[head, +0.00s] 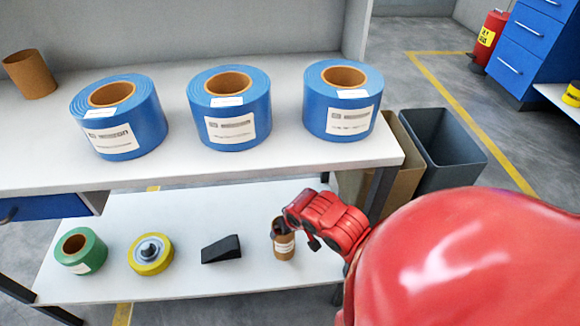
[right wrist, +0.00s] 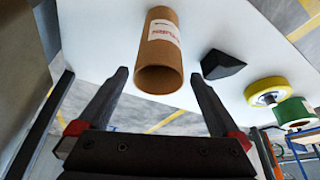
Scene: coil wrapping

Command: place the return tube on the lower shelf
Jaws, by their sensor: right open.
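The return tube, a brown cardboard tube with a white label (head: 284,247), stands upright on the lower shelf (head: 190,205), near its right end. In the right wrist view the tube (right wrist: 160,60) shows its label with red print and its open end. My right gripper (head: 296,232) is at the tube's upper part in the head view. In the right wrist view the gripper (right wrist: 160,77) is open, with one finger on each side of the tube and gaps between. My left gripper is not in view.
On the lower shelf are a black wedge (head: 221,249), a yellow wheel (head: 150,255) and a green roll (head: 81,251). Three blue coils, one in the middle (head: 230,118), and a plain brown tube (head: 30,75) stand on the tabletop. Bins (head: 440,150) stand at right.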

